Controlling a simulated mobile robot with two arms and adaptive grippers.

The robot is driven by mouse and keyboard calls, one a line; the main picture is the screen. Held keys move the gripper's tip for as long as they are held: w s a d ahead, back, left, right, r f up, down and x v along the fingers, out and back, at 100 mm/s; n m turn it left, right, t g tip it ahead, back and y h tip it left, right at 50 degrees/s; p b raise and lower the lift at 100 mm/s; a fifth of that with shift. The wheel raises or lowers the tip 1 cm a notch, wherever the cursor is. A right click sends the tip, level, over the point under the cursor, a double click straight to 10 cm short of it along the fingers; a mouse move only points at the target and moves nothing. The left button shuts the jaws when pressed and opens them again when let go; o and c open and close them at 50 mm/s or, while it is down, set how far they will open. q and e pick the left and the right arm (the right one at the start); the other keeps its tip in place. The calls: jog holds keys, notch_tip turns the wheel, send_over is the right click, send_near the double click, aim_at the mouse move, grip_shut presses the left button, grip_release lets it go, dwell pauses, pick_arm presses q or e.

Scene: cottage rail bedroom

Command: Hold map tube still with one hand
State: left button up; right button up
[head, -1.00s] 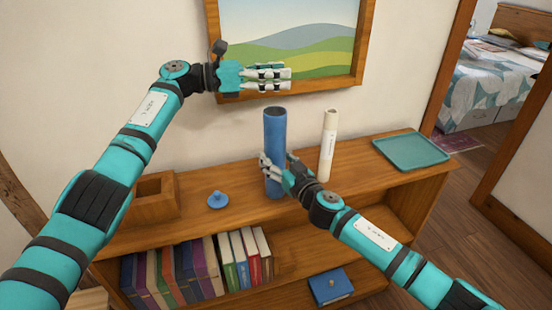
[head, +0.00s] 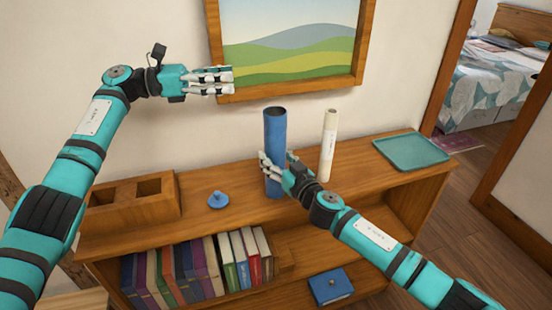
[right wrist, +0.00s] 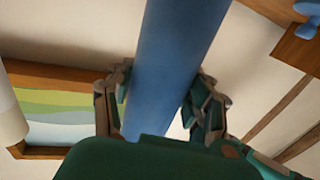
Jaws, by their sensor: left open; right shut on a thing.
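The blue map tube (head: 274,132) stands upright on the shelf top, with its open end up. My right gripper (head: 276,172) is shut on the tube at its lower half. In the right wrist view the tube (right wrist: 178,60) runs between the two fingers of my right gripper (right wrist: 160,105). My left gripper (head: 232,81) is open and empty, in the air to the upper left of the tube, in front of the picture frame's lower left corner. A small blue cap with a knob (head: 218,199) lies on the shelf top to the left of the tube.
A rolled white paper (head: 328,145) stands right of the tube. A teal tray (head: 412,150) lies at the shelf's right end, a wooden box with compartments (head: 134,213) at its left. Books (head: 200,270) and a blue box (head: 331,287) are below. A framed picture (head: 290,90) hangs behind.

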jog(key=o, duration=1.3)
jog(key=shift+s+d, duration=0.1)
